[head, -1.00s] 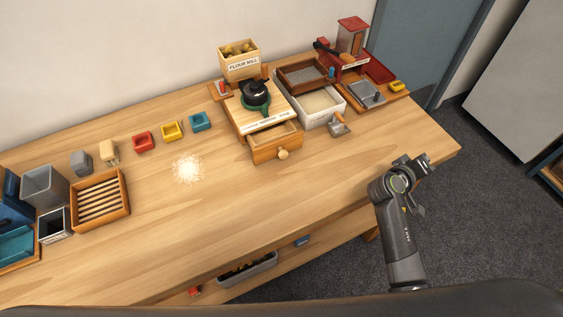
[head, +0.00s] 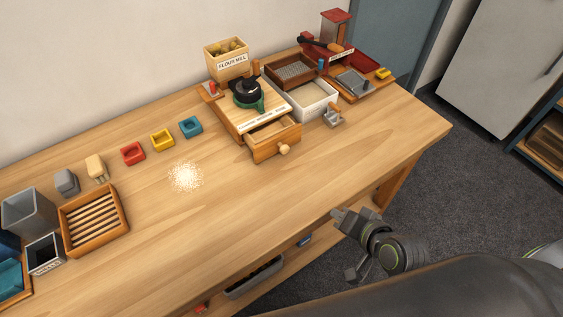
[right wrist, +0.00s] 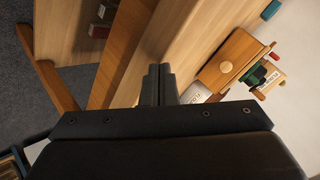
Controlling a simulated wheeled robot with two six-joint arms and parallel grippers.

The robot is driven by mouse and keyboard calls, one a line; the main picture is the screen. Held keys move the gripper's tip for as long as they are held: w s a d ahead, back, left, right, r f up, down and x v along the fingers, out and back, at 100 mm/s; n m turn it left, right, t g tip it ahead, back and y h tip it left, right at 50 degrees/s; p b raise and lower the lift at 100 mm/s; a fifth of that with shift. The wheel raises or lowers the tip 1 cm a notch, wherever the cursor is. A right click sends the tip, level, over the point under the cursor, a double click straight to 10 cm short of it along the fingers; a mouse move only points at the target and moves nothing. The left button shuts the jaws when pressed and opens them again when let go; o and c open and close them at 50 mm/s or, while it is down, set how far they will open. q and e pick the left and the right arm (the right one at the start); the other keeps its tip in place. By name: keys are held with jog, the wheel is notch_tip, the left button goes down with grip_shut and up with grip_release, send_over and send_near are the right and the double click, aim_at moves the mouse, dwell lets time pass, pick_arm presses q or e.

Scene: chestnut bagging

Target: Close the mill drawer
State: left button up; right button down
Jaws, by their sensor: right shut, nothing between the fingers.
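The flour mill (head: 252,104) stands toward the back of the table, with a labelled wooden hopper box and a dark and green grinding part on top. Its wooden drawer (head: 275,142) is pulled out toward the front and has a round knob (head: 284,149). The drawer also shows in the right wrist view (right wrist: 220,70). My right gripper (head: 338,214) is shut and empty, by the table's front edge, in front of and to the right of the drawer and apart from it. In the right wrist view the gripper's fingers (right wrist: 159,72) are together. My left gripper is out of view.
A white bin (head: 312,100) with a brown sieve and a metal scoop (head: 334,116) stand right of the drawer. A spill of white flour (head: 186,177) lies left of it. Small coloured trays and a slatted wooden tray (head: 68,238) are farther left. The table before the drawer is clear.

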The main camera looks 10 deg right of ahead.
aim_at(285, 152)
jog(key=w+a+r+m+t, duration=0.1)
jog(key=m, duration=0.1)
jog(key=w+a+r+m+t+y, duration=0.1)
jog(key=r+m, duration=0.1)
jog(key=w+a+r+m+t, duration=0.1)
jog(key=shift+w+r+m+t+y, duration=0.15)
jog(key=shift+w+m+t+y, duration=0.15)
jog(key=shift+m+t, duration=0.1)
jog(key=shift+w+a+r+m+t, duration=0.1)
jog(key=shift+w+r+m+t, duration=0.25)
jog(key=shift+m, duration=0.25)
jog(key=p+x, duration=0.1)
jog(key=x, duration=0.3)
jog(key=p+x, duration=0.1)
jog(key=x, duration=0.4)
jog(key=r+p+x, duration=0.1)
jog(key=x, duration=0.3)
jog(key=shift+w+a, duration=0.1)
jog(key=shift+w, duration=0.2)
